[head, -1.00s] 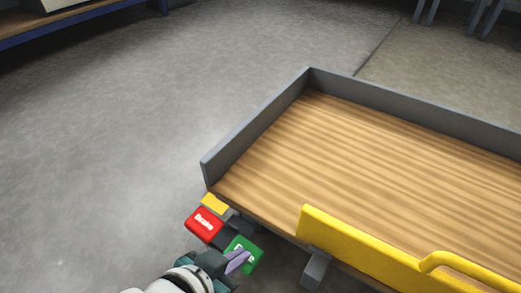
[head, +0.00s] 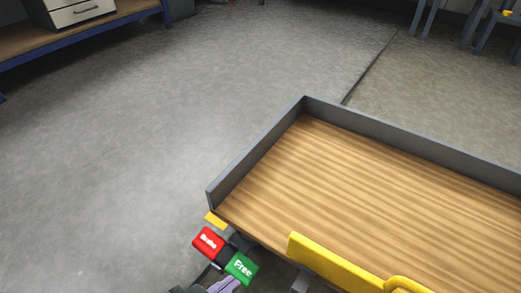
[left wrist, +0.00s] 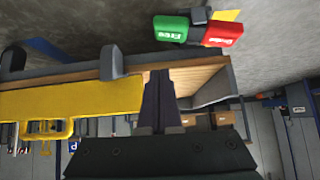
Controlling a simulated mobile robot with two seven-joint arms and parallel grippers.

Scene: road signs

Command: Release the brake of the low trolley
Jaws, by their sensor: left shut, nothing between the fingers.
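The low trolley (head: 400,190) has a wooden deck, grey raised edges and a yellow bar along its near side. At its left near corner sit a red pedal marked "Brake" (head: 208,242) and a green pedal marked "Free" (head: 242,267). Both pedals also show in the left wrist view, red (left wrist: 222,34) and green (left wrist: 172,28). I cannot tell which pedal is pressed down. My left gripper (head: 226,286) is just below the green pedal at the picture's bottom edge, partly cut off. In the left wrist view its fingers (left wrist: 160,85) are together and empty, apart from the pedals. My right gripper is not in view.
The yellow bar (head: 330,262) stands close to the right of the pedals. A small yellow piece (head: 215,220) is beside the red pedal. The grey floor left of the trolley is clear. A blue-framed bench (head: 100,35) stands at the upper left.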

